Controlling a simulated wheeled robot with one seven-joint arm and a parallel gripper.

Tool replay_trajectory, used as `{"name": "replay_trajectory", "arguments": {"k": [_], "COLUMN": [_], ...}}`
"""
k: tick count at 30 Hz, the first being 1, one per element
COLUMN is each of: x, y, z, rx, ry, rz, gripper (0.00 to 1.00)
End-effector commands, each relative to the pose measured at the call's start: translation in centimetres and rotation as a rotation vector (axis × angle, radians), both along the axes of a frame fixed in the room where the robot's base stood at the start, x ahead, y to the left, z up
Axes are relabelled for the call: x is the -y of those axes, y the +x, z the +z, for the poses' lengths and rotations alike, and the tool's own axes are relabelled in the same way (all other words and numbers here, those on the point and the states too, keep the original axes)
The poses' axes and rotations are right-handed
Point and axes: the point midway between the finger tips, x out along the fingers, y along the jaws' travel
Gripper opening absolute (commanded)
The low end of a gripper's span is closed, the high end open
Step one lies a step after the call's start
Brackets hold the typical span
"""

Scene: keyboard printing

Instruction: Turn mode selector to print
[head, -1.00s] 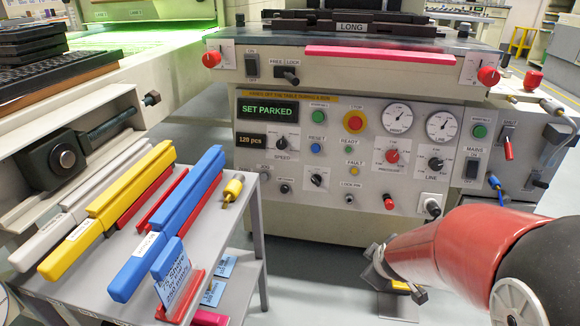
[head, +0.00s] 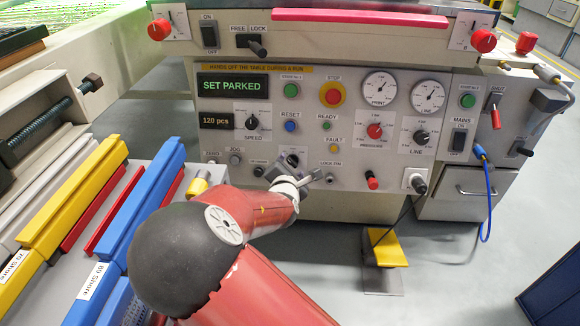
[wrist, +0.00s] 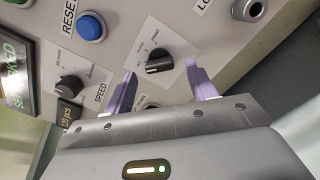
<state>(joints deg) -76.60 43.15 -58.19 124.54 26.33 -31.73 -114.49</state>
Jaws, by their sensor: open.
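The mode selector is a black rotary knob (wrist: 159,63) on a white label plate, with a pale mark toward the left end of its bar in the wrist view; the small lettering is hard to read. In the head view the knob (head: 293,160) shows just above my gripper, low on the front panel. My gripper (wrist: 161,74) is open, with two pale purple fingers spread on either side of the knob's lower side. The fingertips look near the panel, and I cannot tell whether they touch it. My gripper (head: 290,178) partly covers the panel in the head view.
The speed knob (wrist: 69,86) and blue reset button (wrist: 91,27) are close by in the wrist view. A red stop button (head: 332,96) sits above. A rack with yellow (head: 75,195) and blue bars (head: 125,235) stands left of my arm. A yellow pedal (head: 387,247) is on the floor.

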Motion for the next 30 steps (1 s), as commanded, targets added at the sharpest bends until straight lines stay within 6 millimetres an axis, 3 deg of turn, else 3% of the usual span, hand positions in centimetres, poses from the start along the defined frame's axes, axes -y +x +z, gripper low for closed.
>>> {"name": "replay_trajectory", "arguments": {"k": [6, 16, 26, 30], "x": [0.1, 0.2, 0.2, 0.2], "y": [2.3, 2.7, 2.7, 2.7], "z": [-0.8, -0.8, -0.8, -0.8], "rx": [0.000, -0.001, -0.002, -0.002], "ry": [0.001, 0.001, 0.001, 0.005], "rz": [0.001, 0.000, 0.000, -0.001], "gripper": [0.56, 0.56, 0.13, 0.12]}}
